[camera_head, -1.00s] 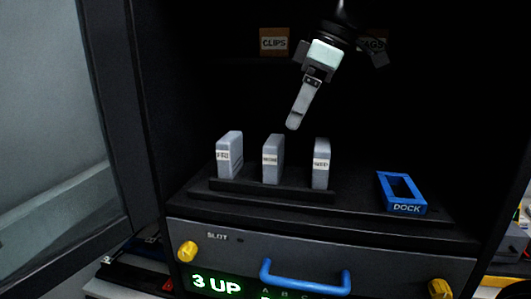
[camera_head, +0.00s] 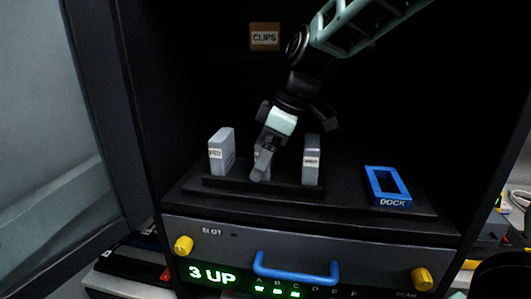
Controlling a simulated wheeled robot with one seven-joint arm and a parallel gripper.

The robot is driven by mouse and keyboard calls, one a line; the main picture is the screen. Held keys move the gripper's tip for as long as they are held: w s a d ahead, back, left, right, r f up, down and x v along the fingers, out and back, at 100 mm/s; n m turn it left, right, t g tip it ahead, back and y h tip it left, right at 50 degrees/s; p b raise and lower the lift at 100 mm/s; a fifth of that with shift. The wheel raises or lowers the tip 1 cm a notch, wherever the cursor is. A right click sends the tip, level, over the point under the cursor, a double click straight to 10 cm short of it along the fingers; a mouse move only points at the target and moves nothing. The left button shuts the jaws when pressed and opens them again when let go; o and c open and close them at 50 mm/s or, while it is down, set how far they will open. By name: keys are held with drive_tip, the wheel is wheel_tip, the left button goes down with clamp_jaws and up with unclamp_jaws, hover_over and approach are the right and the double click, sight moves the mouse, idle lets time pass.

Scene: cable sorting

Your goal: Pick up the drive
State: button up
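Three grey labelled drives stand upright in a row on a black rack inside the dark cabinet in the head view. The left drive (camera_head: 222,152) and the right drive (camera_head: 312,160) are in plain sight. My gripper (camera_head: 262,168) points down at the middle drive's place, between those two, and hides nearly all of that drive. Its fingers overlap the middle drive in this view. I cannot tell whether they are open or shut on it, or whether they touch it.
A blue open frame marked DOCK (camera_head: 388,187) lies on the shelf at the right. Below is a grey drawer front with a blue handle (camera_head: 296,273), yellow knobs (camera_head: 183,245) and a green "3 UP" display (camera_head: 212,274). A CLIPS box (camera_head: 264,38) is at the back.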

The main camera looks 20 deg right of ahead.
drive_tip(key=shift+f, duration=0.15)
drive_tip(key=c, duration=1.2)
drive_tip(key=shift+w, duration=0.1)
